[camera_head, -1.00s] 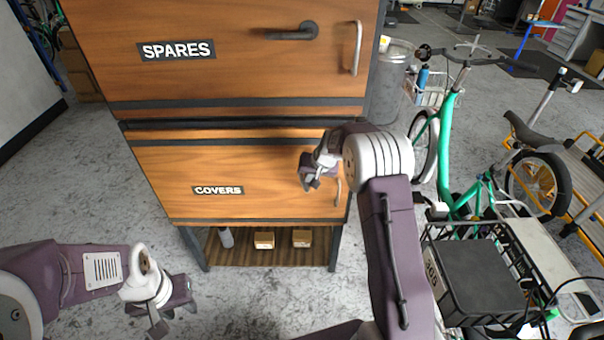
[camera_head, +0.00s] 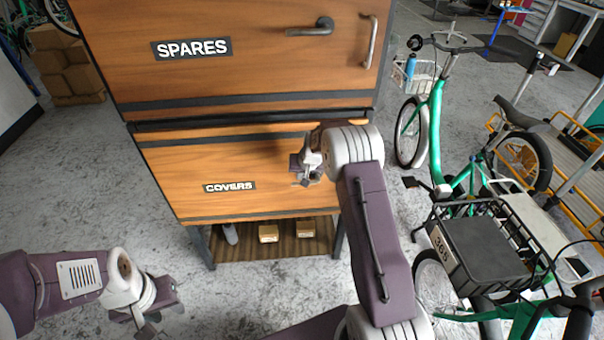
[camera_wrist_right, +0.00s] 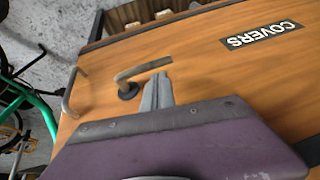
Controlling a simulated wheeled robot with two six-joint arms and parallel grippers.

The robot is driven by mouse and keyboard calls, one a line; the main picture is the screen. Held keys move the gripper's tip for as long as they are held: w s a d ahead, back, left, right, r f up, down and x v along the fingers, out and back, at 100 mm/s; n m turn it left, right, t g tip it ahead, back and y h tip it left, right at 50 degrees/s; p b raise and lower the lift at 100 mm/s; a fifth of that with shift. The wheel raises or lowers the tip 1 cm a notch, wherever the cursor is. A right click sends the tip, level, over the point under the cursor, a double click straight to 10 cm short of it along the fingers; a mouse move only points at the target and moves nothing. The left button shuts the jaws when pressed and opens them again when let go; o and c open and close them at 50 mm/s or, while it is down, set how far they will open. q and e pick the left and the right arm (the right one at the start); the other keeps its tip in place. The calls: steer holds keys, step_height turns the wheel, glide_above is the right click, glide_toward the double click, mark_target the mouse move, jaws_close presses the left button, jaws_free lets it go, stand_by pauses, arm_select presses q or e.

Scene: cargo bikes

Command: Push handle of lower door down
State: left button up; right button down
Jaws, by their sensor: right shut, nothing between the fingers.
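The lower door (camera_head: 270,165) is a wooden panel with a COVERS label (camera_head: 229,187), and it looks closed. My right gripper (camera_head: 306,180) is in front of the door, right of the label, and hides the lever in the head view. Its shut fingers (camera_wrist_right: 157,90) overlap the free end of the lever in the wrist view; I cannot tell whether they touch. My left gripper (camera_head: 166,318) is low at the left, away from the cabinet, with its fingers apart.
The upper SPARES door (camera_head: 260,55) has its own lever (camera_head: 311,29) and pull bar (camera_head: 371,42). A pull bar (camera_wrist_right: 70,93) is on the lower door. Below is an open shelf with small boxes (camera_head: 268,233). A green cargo bike (camera_head: 436,125) stands at right.

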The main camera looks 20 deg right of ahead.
mark_target(296, 183)
steer(key=shift+w+a+f+b, duration=0.15)
steer(key=shift+a+f+b, duration=0.25)
steer(key=shift+f, duration=0.3)
steer(key=shift+w+a+f+b, duration=0.1)
steer(key=shift+a+f+b, duration=0.2)
steer(key=shift+f, duration=0.35)
steer(key=shift+a+f, duration=0.15)
steer(key=shift+s+a+f, duration=0.15)
steer(key=shift+s+f, duration=0.15)
steer(key=s+a+r+p, duration=0.2)
steer(key=a+r+p, duration=0.1)
steer(key=a+r, duration=0.5)
steer(key=shift+s+a+r, duration=0.15)
steer(key=shift+a+r, duration=0.1)
steer(key=shift+r, duration=0.65)
